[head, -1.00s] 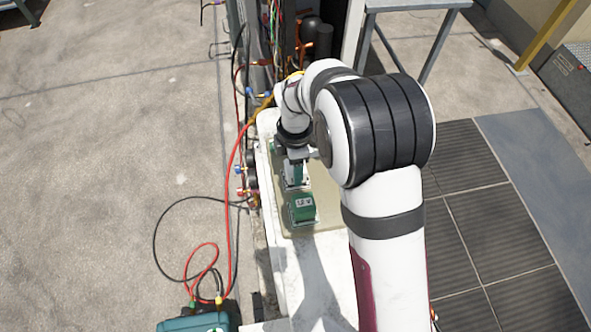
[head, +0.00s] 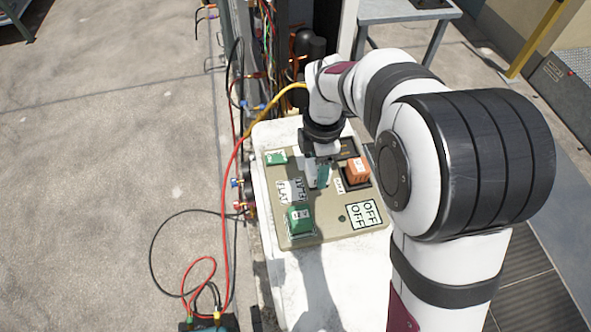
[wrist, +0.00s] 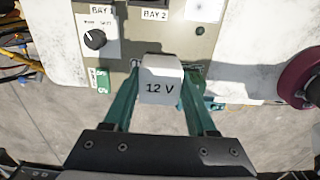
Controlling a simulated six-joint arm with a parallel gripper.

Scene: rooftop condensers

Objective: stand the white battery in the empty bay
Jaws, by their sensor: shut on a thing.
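My gripper (wrist: 158,82) is shut on the white battery (wrist: 162,80), marked 12 V, which sits between its two teal fingers in the wrist view. In the head view my gripper (head: 322,172) is over the middle of the tan board (head: 330,228); the fingers and arm hide most of the battery there. A dark square recess (head: 347,146) shows on the board behind an orange battery (head: 358,170). In the wrist view, labels BAY 1 (wrist: 100,11) and BAY 2 (wrist: 154,14) lie beyond the held battery; the bays are mostly cut off by the top edge.
A green battery (head: 299,220) stands at the board's near left, close to a FLAT label (head: 284,193). Another green piece (head: 276,157) is at the far left. A black knob (wrist: 95,39) is by BAY 1. Red and yellow hoses run along the board's left side.

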